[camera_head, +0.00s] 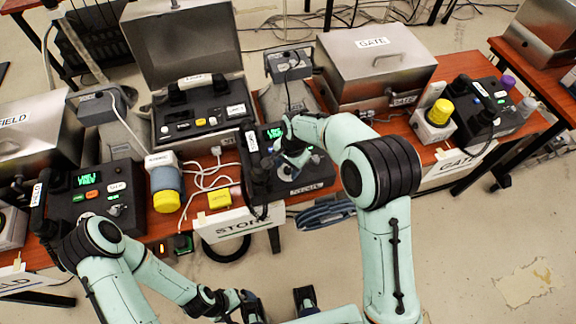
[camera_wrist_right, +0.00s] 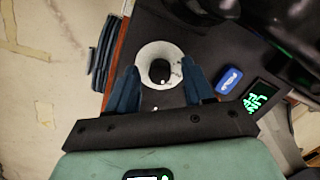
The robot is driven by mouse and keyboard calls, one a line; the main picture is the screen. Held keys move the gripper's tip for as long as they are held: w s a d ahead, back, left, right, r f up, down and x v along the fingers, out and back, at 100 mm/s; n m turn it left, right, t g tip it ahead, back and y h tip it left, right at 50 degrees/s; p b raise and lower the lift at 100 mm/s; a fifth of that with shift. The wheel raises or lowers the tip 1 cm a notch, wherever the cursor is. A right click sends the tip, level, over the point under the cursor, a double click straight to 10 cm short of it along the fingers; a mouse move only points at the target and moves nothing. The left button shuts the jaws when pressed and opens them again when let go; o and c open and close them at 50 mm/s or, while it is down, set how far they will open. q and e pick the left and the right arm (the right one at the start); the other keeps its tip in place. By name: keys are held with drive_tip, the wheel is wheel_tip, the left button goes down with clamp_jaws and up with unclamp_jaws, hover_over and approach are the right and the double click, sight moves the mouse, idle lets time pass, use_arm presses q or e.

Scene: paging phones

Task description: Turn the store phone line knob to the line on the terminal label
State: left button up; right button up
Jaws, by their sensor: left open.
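The store phone (camera_head: 262,190) is a dark desk unit behind the STORE sign (camera_head: 238,222), with a small green-lit screen (camera_head: 274,132). In the right wrist view its line knob (camera_wrist_right: 160,72) is a dark round knob inside a white dial ring (camera_wrist_right: 148,54); the dial markings are too small to read. My right gripper (camera_head: 293,158) is over this phone. In the wrist view its blue fingers (camera_wrist_right: 160,82) are spread on either side of the knob, with gaps visible. My left gripper (camera_head: 278,294) is open and empty at the bottom edge, away from the table. I cannot identify the terminal label.
A blue button (camera_wrist_right: 229,80) and a green-lit screen (camera_wrist_right: 262,98) lie right of the knob. A yellow-capped cylinder (camera_head: 166,185) and yellow box (camera_head: 219,199) stand left of the phone. An open metal case (camera_head: 185,45) is behind. Other phones (camera_head: 98,198) stand on both sides.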

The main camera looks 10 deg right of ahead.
wheel_tip(320, 180, up, 13)
drive_tip(key=d+p, duration=0.1)
drive_tip(key=shift+s+d+r, duration=0.15)
drive_tip(key=shift+s+d, duration=0.05)
drive_tip(key=shift+s, duration=0.15)
idle(0.6)
